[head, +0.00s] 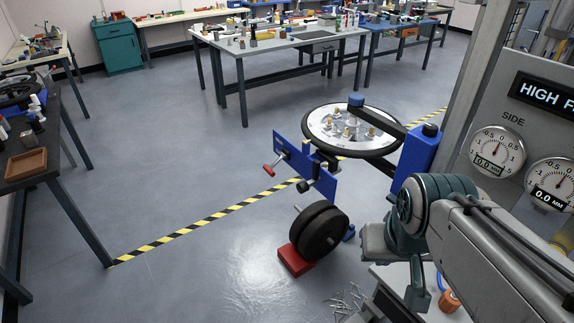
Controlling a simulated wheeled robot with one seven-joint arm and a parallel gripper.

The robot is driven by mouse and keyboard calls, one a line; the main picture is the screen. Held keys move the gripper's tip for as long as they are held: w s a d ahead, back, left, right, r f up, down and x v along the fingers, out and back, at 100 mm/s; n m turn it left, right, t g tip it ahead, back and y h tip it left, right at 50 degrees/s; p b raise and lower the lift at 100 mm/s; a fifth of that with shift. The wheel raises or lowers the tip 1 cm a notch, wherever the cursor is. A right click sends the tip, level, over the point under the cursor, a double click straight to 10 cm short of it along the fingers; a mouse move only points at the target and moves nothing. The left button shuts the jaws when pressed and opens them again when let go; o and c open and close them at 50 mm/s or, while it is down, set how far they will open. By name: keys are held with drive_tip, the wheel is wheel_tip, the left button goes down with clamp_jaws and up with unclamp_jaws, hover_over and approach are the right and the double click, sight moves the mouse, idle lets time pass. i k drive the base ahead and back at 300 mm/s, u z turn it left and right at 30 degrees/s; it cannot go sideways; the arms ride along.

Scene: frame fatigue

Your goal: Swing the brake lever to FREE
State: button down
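A blue plate (292,158) stands tilted near the middle of the head view. A short lever with a red grip (268,170) sticks out at its left, and a dark knob (304,186) sits at its lower front. I cannot tell which of these is the brake lever, and no FREE marking is readable. A round black-rimmed disc (322,116) with a pale centre and several brass fittings is just behind the plate. My arm reaches in from the lower right, to the right of the plate. My gripper cannot be made out.
Black weight discs (322,232) stand by a red block (294,260). A blue housing (415,160) stands right of the disc. A gauge panel (535,140) is at the right. Workbenches stand behind and left. Open floor lies left of the striped line (200,230).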

sight(268, 170)
drive_tip(key=u, duration=0.3)
drive_tip(key=i, duration=0.85)
drive_tip(key=u, duration=0.6)
